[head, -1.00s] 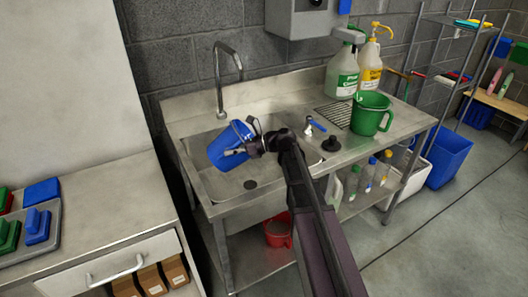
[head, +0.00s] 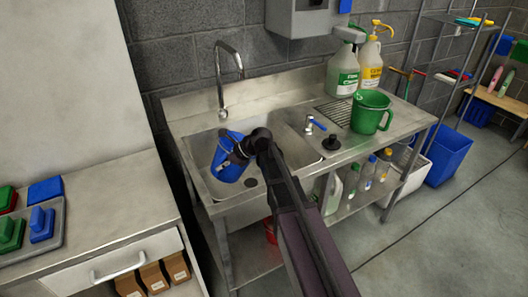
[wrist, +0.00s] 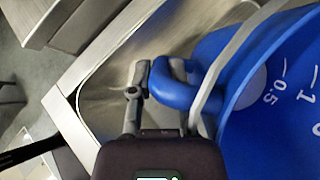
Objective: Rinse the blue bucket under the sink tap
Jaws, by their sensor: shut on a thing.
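The blue bucket (head: 224,169) is inside the left part of the metal sink basin (head: 199,150), below the tap (head: 219,75), and looks slightly tilted. No water shows from the spout. My gripper (head: 237,153) is at the bucket's right side and partly hides it. In the wrist view, my gripper (wrist: 168,95) is shut on the bucket's blue handle; the bucket's wall (wrist: 285,100) with white scale marks fills the right side. Whether the bucket touches the basin floor cannot be told.
A green jug (head: 370,112) and spray bottles (head: 343,72) stand on the counter to the right. A blue-handled valve (head: 314,124) and a black knob-like object (head: 331,142) are beside the basin. A side counter (head: 110,205) stands at the left.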

